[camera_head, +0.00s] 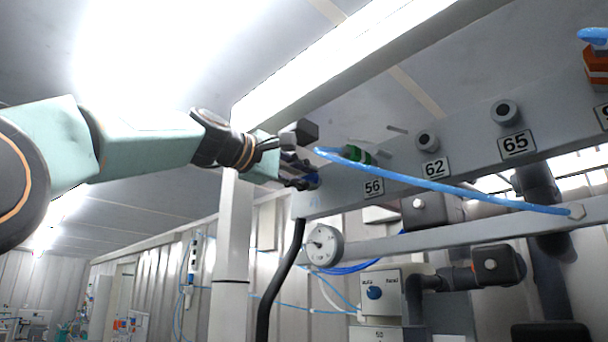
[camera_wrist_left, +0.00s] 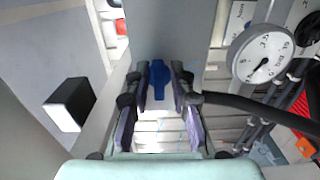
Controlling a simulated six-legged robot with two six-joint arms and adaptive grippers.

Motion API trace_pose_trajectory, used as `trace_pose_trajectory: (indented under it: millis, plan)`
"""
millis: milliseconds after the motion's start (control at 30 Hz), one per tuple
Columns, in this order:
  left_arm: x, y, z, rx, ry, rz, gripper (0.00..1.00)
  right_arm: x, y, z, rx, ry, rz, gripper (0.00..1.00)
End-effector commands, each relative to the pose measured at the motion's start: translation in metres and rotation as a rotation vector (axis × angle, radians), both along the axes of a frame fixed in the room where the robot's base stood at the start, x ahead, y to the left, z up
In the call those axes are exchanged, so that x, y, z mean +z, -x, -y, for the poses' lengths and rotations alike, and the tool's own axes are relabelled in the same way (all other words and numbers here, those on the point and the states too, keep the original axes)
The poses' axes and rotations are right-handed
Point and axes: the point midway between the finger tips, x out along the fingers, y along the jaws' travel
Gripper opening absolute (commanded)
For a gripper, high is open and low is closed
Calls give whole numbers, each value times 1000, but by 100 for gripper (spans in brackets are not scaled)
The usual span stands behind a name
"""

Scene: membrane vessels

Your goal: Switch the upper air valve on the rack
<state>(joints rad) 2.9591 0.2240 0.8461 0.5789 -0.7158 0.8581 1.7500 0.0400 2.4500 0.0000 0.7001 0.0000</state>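The rack's upper beam (camera_head: 400,180) carries number plates and fittings. A small blue valve handle (camera_head: 312,179) sits at its left end, left of the plate 56. In the left wrist view the blue handle (camera_wrist_left: 158,78) stands upright against the grey beam face. My left gripper (camera_head: 300,178) reaches in from the left at this end. Its two fingers in the wrist view (camera_wrist_left: 158,86) are apart, one on each side of the handle, with narrow gaps that appear clear. The fingers partly hide the handle in the head view. My right gripper is not in view.
A green fitting (camera_head: 358,154) with a blue hose (camera_head: 450,190) lies just right of the gripper. A dark block (camera_head: 300,132) is above it. A round gauge (camera_head: 323,245) and a black hose (camera_head: 278,285) are below. A white post (camera_head: 233,240) stands left.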

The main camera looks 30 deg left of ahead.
Motion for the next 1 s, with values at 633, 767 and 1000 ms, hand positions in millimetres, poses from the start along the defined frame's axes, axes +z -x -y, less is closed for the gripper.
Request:
trace_pose_trajectory:
  millis: [633,767,1000]
  plan:
    - [2,1,0,1,13,1,35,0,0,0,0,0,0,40]
    - [3,1,0,1,75,-21,35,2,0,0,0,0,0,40]
    - [7,1,-1,2,289,-96,35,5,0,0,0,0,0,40]
